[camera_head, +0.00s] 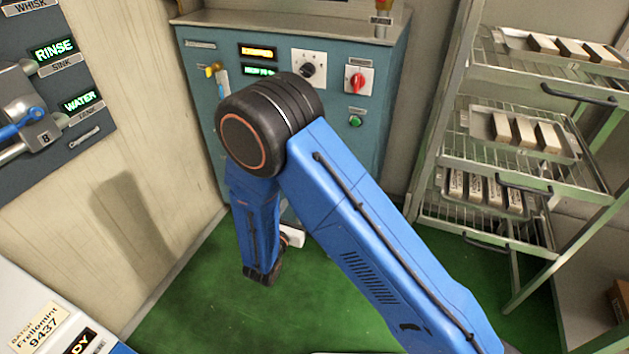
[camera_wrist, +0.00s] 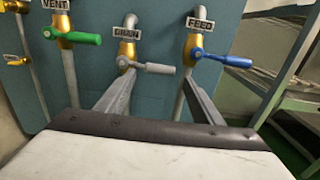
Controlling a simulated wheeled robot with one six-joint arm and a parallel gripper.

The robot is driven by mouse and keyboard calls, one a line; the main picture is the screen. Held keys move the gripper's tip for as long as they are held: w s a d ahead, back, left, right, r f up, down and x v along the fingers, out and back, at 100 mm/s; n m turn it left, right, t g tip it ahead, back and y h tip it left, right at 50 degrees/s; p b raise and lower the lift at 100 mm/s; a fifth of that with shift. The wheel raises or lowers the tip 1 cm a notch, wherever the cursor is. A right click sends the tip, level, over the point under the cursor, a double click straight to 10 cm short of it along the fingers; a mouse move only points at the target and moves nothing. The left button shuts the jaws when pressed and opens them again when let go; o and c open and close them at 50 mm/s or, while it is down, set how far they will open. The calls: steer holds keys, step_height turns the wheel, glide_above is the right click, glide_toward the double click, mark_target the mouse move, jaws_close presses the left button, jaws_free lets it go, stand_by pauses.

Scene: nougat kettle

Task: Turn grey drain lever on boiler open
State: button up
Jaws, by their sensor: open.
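The grey drain lever (camera_wrist: 152,68) is in the wrist view, on a brass valve under a label that seems to read DRAIN (camera_wrist: 125,33). It points right, roughly level, across its grey pipe. My gripper (camera_wrist: 160,76) is open. Its two fingers reach toward the valve from below, one on each side of the lever's handle. I cannot tell whether they touch it. The teal boiler panel (camera_wrist: 155,95) is behind. In the head view the teal cabinet (camera_head: 393,110) stands at the back; my arm hides the drain lever there.
A green lever (camera_wrist: 78,37) under VENT is left of the grey one. A blue lever (camera_wrist: 228,61) under FEED is close on the right. A wire rack (camera_head: 478,165) with trays stands right of the cabinet. The green floor (camera_head: 195,315) is open.

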steer(key=x, duration=1.2)
steer(key=shift+w, duration=0.1)
steer(key=shift+f, duration=0.1)
steer(key=c, duration=1.5)
